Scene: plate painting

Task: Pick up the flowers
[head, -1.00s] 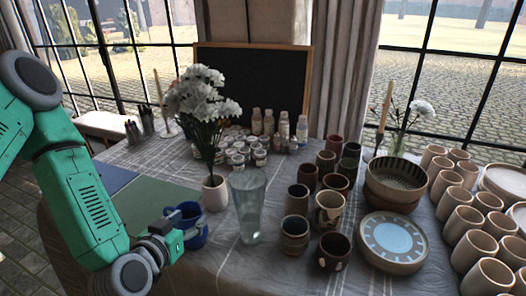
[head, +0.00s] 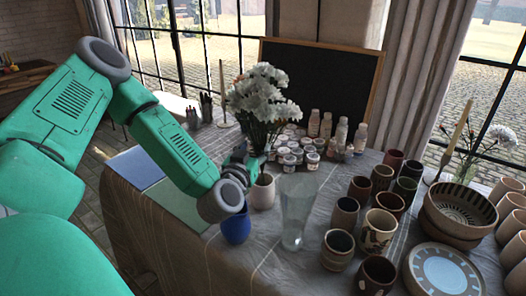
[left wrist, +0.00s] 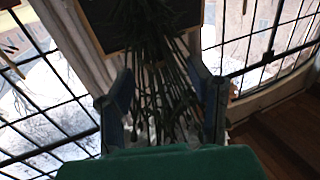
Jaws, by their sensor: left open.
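A bouquet of white flowers with green leaves (head: 263,98) stands upright above a small pale pot (head: 263,194) on the table. My left gripper (head: 250,160) is at the stems, just above the pot and below the blooms. In the left wrist view the dark stems (left wrist: 158,75) run between the two spread fingers of my left gripper (left wrist: 164,88). The jaws are open around the stems, and I cannot tell whether either finger touches them. The gripper partly hides where the stems enter the pot. My right gripper is in no view.
A blue mug (head: 236,229) stands under my left forearm. A tall clear glass vase (head: 296,212) is right of the pot. Small paint jars (head: 292,158) and a blackboard (head: 320,78) are behind. Several cups and a patterned bowl (head: 457,210) crowd the right.

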